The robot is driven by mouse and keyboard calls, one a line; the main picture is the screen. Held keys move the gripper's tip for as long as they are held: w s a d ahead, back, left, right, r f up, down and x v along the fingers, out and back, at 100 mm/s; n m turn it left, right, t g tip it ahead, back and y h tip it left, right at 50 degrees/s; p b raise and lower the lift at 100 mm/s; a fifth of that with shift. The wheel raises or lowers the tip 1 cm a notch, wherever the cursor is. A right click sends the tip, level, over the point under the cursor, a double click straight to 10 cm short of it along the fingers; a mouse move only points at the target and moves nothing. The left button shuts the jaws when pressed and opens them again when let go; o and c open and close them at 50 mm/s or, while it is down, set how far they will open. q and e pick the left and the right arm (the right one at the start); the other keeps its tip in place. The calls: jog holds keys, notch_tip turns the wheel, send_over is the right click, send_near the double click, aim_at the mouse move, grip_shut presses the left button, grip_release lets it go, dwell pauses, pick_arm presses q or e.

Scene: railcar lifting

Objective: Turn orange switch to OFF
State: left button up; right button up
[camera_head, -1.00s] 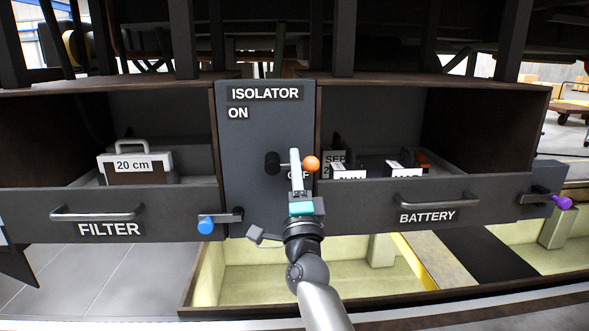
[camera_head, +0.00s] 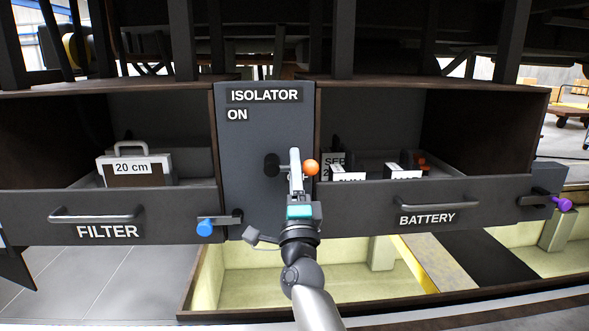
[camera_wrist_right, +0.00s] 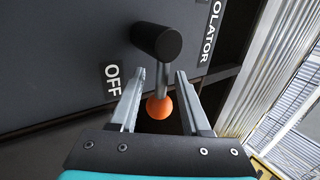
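The isolator switch is on a dark panel (camera_head: 245,140) with an ON label (camera_head: 237,115) at upper left. Its black hub (camera_head: 271,165) carries a lever ending in an orange ball (camera_head: 311,167), which points right. My right gripper (camera_head: 294,150) is in front of the lever and hides its middle. In the right wrist view the gripper (camera_wrist_right: 160,80) is open. Its fingers stand on either side of the grey lever, with the orange ball (camera_wrist_right: 160,107) between them and the black hub (camera_wrist_right: 155,42) beyond. The OFF label (camera_wrist_right: 113,80) is beside the left finger. My left gripper is out of view.
An open filter drawer (camera_head: 180,231) is left of the panel, with a blue-knobbed latch (camera_head: 205,228). An open battery drawer (camera_head: 475,211) is on the right, with a purple-knobbed latch (camera_head: 564,205). Both drawers jut out beside my right arm.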

jog(key=v, duration=1.5)
jog(key=shift+b, duration=0.35)
jog(key=shift+s, duration=0.15)
